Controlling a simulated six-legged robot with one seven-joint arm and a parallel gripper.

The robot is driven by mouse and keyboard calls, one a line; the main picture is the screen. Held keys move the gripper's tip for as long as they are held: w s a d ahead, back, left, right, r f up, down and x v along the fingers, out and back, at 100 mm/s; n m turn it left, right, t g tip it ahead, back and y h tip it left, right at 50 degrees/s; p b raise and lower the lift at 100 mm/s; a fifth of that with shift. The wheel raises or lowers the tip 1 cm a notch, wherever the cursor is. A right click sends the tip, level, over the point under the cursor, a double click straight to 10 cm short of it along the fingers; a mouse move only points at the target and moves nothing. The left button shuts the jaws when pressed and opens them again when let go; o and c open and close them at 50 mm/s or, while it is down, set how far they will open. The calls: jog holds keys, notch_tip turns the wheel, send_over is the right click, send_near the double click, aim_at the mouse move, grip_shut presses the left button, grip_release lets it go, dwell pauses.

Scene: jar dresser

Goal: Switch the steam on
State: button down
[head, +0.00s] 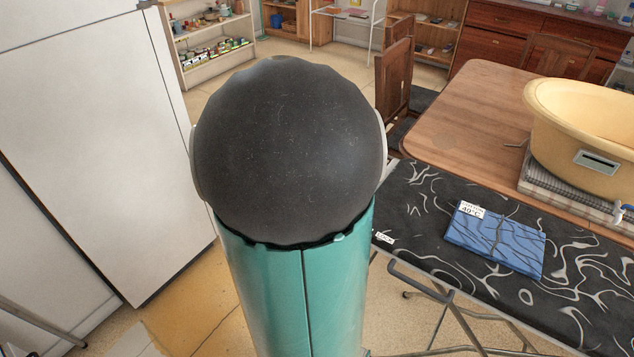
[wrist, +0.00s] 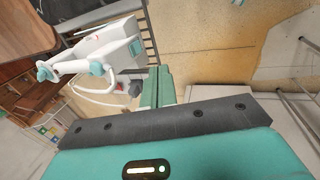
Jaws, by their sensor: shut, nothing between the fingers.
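No steam switch can be picked out in either view. An ironing board (head: 410,213) with a black, white-swirled cover stands at right in the head view. A small label reading LOCK is at its near end. My gripper (wrist: 157,72) shows in the wrist view as teal fingers together, shut and empty, above a dark bar and teal housing with a green light. A white-and-teal device (wrist: 118,42) with red print and a looping white tube is beyond the fingers. I cannot tell what it is. My dark-capped teal arm hides the middle of the head view.
A folded blue cloth (head: 500,240) with a 40°C tag lies on the board. A tall white cabinet (head: 100,120) stands at left. Some bare floor (head: 195,305) lies between.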

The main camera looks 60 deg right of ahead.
jog(key=shift+s+f, duration=0.1)
jog(key=s+d+f, duration=0.1)
jog(key=d+f, duration=0.6)
jog(key=f, duration=0.3)
jog(key=shift+d, duration=0.1)
jog(key=shift+d+f, duration=0.1)
jog(key=shift+d, duration=0.05)
dwell(0.4)
